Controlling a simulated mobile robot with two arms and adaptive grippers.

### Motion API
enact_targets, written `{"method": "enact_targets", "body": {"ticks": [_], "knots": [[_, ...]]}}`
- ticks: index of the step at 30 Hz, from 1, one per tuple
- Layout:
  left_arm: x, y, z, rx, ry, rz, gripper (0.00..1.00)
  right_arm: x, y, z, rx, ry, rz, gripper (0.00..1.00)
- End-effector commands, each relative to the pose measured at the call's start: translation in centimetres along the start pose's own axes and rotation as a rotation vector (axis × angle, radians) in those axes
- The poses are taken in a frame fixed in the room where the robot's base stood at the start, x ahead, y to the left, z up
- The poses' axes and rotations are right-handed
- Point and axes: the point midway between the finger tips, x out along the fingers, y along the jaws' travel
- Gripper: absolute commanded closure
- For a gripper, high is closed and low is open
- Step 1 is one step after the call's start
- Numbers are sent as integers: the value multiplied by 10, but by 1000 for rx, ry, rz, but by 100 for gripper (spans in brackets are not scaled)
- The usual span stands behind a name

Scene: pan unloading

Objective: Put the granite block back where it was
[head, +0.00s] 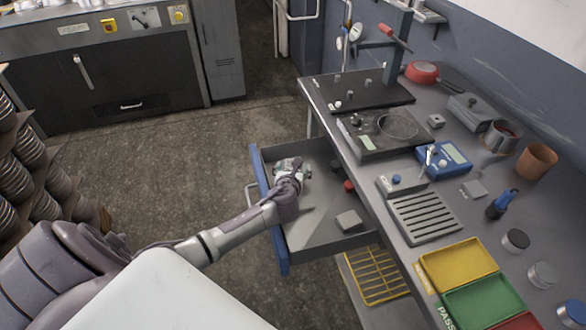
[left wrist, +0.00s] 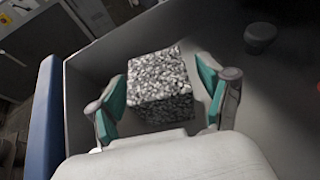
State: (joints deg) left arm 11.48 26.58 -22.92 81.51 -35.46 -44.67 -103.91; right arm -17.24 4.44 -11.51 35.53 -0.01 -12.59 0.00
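The granite block (left wrist: 160,86), a speckled black-and-white cube, is in the left wrist view, low inside the open drawer (head: 318,238). My left gripper (left wrist: 163,98) is open, its teal-padded fingers on either side of the block. Gaps show between both pads and the block's sides. In the head view my left gripper (head: 290,170) reaches into the drawer's far left part and largely hides the block. My right gripper is in neither view.
The drawer also holds a dark round piece (left wrist: 260,37), a red piece (head: 349,186) and a grey block (head: 349,220). Its blue front (head: 268,210) stands left of my gripper. The workbench (head: 385,225) above carries several tools and coloured trays.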

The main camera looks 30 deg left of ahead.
Motion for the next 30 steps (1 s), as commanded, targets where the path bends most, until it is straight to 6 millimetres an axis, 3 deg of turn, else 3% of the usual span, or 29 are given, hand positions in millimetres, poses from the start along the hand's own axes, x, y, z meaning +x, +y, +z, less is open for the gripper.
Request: {"method": "enact_targets", "body": {"ticks": [8,21,30], "knots": [[-9,0,2,1,0,-1,21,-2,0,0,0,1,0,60],[-96,0,2,0,0,-3,21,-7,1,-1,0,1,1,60],[-121,0,2,0,-1,0,21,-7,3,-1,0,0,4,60]]}}
